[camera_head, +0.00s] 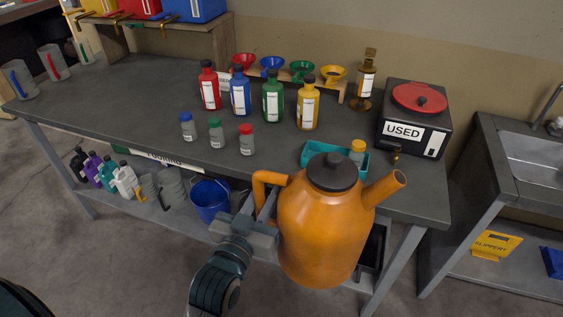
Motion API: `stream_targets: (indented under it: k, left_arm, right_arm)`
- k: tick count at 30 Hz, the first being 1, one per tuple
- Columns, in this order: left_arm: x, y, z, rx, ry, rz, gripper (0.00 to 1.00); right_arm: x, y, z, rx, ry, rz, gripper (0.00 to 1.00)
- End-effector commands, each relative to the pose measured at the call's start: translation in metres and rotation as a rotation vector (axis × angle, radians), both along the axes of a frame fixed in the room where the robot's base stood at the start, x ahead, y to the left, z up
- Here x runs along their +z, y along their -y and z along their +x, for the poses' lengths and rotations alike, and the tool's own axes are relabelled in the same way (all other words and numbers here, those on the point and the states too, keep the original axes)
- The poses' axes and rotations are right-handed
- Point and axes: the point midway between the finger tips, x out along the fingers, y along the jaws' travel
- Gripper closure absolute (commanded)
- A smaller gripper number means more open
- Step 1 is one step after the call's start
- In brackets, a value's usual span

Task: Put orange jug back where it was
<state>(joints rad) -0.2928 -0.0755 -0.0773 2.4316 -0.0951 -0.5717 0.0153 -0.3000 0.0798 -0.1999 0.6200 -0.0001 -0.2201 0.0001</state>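The orange jug (325,230) has a dark lid, a spout pointing up to the right and a handle on its left side. It is upright in the air in front of the workbench (120,115), near its right end, and hides part of the edge and lower shelf. My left gripper (262,205) is at the jug's handle and appears shut on it; the fingertips are partly hidden. My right gripper is not in view.
Red, blue, green and yellow bottles (308,105) stand on the bench, with small capped jars (247,140) before them. A teal tray (318,152) and a "USED" container (412,125) are behind the jug. A blue bucket (209,200) is on the lower shelf. A sink (535,150) stands right.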

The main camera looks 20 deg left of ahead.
Motion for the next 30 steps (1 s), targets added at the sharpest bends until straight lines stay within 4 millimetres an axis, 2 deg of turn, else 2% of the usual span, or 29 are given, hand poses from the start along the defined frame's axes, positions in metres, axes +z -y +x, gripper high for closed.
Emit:
stream_targets:
  k: [3,10,30]
  left_arm:
    - [-0.008,0.000,-0.024,0.000,-0.001,-0.004,1.00]
    - [-0.015,0.000,-0.053,0.000,0.003,-0.004,1.00]
    - [-0.016,0.000,-0.058,0.000,0.004,-0.003,1.00]
  right_arm:
    - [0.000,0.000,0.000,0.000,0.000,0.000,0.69]
    - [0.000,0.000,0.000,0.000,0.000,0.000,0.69]
    - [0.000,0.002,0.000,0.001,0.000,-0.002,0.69]
